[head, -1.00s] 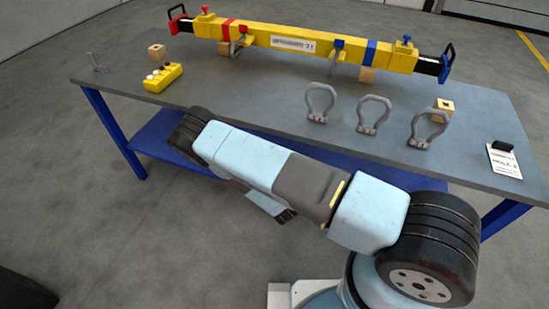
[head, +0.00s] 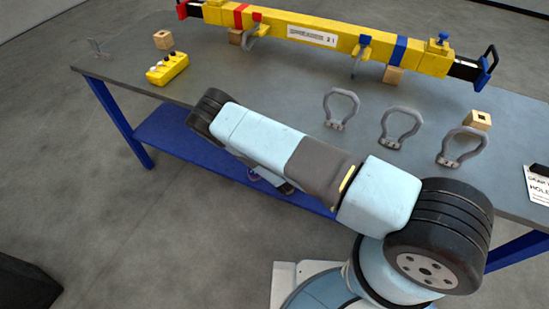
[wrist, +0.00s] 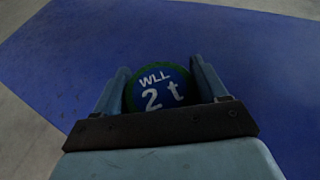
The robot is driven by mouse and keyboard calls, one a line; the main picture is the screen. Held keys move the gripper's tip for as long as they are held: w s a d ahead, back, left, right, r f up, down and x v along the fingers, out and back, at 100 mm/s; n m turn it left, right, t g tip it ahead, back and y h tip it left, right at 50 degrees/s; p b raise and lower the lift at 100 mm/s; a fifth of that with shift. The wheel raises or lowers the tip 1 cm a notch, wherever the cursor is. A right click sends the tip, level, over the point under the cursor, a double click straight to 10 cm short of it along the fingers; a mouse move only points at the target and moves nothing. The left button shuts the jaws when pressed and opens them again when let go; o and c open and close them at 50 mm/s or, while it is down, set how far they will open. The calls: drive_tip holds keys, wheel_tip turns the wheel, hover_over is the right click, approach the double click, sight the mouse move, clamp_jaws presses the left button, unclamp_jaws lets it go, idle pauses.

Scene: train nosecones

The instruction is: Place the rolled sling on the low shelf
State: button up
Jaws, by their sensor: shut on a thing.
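The rolled sling (wrist: 158,90) shows in the wrist view as a round blue face with a green rim, marked "WLL 2 t". My gripper (wrist: 159,74) is shut on it, one finger on each side. The low shelf (wrist: 60,55) is the blue surface beyond the fingers; I cannot tell how large the gap to it is. In the head view the blue low shelf (head: 178,138) runs under the workbench, and my arm hides much of it. My gripper (head: 286,188) shows only as a small dark part below the arm, near the shelf's front edge.
The grey workbench (head: 280,98) stands above the shelf. It carries a yellow lifting beam (head: 280,25), several shackles (head: 340,108), a yellow pendant (head: 167,68) and wooden blocks (head: 163,40). A small purple thing (head: 253,175) shows beside my gripper. The shelf's left part looks bare.

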drive_tip(key=w+a+f, duration=0.1)
drive_tip(key=w+f, duration=0.1)
drive_tip(key=w+a+f, duration=0.1)
drive_tip(key=w+f, duration=0.1)
drive_tip(key=w+a+f, duration=0.1)
drive_tip(key=a+f, duration=0.1)
drive_tip(key=shift+w+a+f, duration=0.1)
drive_tip(key=shift+w+f, duration=0.4)
drive_tip(key=shift+f, duration=1.5)
drive_tip(key=shift+f, duration=0.1)
drive_tip(key=o, duration=1.3)
drive_tip(key=v, duration=1.2)
